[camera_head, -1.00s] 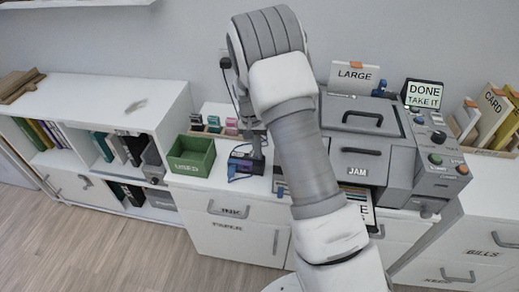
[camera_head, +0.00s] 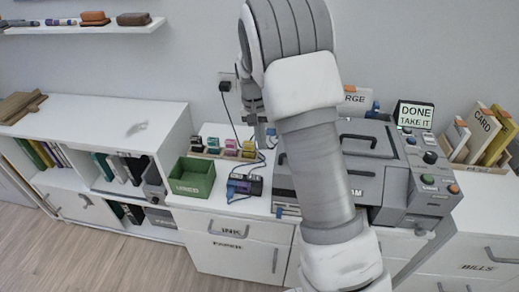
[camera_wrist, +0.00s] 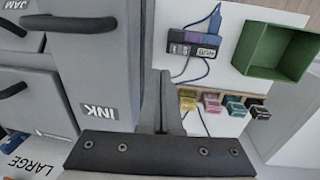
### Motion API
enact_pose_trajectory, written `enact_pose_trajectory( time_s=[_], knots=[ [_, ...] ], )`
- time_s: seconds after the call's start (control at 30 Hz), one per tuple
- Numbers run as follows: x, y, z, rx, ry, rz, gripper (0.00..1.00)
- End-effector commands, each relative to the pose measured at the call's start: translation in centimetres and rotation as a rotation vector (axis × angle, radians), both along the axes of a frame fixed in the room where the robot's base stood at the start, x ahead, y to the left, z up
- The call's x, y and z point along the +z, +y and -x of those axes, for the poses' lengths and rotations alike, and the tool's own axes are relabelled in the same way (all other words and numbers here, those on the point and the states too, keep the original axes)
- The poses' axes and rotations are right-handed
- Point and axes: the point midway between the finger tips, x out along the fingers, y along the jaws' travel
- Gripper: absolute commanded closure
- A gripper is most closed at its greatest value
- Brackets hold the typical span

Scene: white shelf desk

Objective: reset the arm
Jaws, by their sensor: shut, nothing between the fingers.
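My arm rises through the middle of the head view and bends over at the top. My gripper (camera_head: 257,122) hangs beyond the bend, partly hidden behind the arm. In the wrist view my gripper (camera_wrist: 163,76) has its two fingers together with nothing between them. It is above the desk, beside the grey machine (camera_wrist: 95,75) and apart from the small purple and black device (camera_wrist: 197,45).
A green box (camera_head: 192,177), several coloured ink cartridges (camera_head: 229,147) and cables stand left of the printer-like machine (camera_head: 368,160). Its screen (camera_head: 415,115) reads DONE TAKE IT. Card folders (camera_head: 486,130) stand right. A wall shelf (camera_head: 80,29) is at upper left.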

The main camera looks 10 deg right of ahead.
Motion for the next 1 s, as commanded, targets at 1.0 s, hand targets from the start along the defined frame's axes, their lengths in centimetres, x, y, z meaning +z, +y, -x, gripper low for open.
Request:
enact_pose_trajectory(
  time_s=[1.0],
  knots=[
    [12.0,0.2,6.0,0.087,-0.131,-0.072,1.0]
  ],
)
